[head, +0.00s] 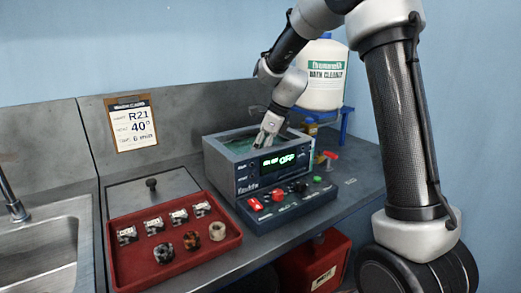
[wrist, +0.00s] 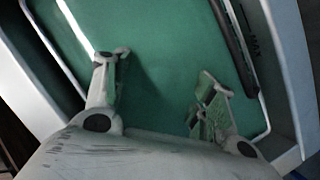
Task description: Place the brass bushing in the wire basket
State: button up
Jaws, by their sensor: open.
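My gripper (head: 268,130) reaches down into the open top of the bench-top bath (head: 222,164). In the wrist view its two fingers (wrist: 163,78) are spread apart with nothing between them. Below them is the green interior of the bath, with a thin pale wire rim (wrist: 266,112) that appears to be the wire basket. I see no bushing in the visible part of it. On the red tray (head: 133,278), a pale tan ring-shaped part (head: 217,231) sits front right and may be the brass bushing; its metal is hard to tell.
The tray also holds a reddish-dark part (head: 192,240), a dark part (head: 163,252) and several silvery parts (head: 153,226). A white jug (head: 321,75) on a blue stand is behind the bath. A sink (head: 38,255) is at left. The bath display (head: 279,161) reads OFF.

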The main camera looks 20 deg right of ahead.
jog(key=shift+r, duration=0.1)
jog(key=s+d+r+n, duration=0.1)
jog(key=s+d+r, duration=0.1)
jog(key=r, duration=0.2)
jog(key=s+d+r+n, duration=0.1)
jog(key=s+d+r, duration=0.1)
jog(key=r, duration=0.3)
jog(key=s+d+r+n, duration=0.2)
jog(key=s+r, duration=0.2)
jog(key=shift+d+r+t+h, duration=0.15)
jog(key=shift+r+t+h, duration=0.05)
jog(key=shift+t+h, duration=0.1)
jog(key=s+d+f+n+t+h, duration=0.1)
jog(key=s+d+n, duration=0.3)
jog(key=s+n, duration=0.5)
jog(key=s+d+f+n+h, duration=0.2)
jog(key=s+n, duration=0.8)
jog(key=s, duration=0.6)
jog(key=shift+s+d+f+t, duration=0.4)
jog(key=shift+d+f, duration=0.25)
jog(key=shift+d, duration=0.45)
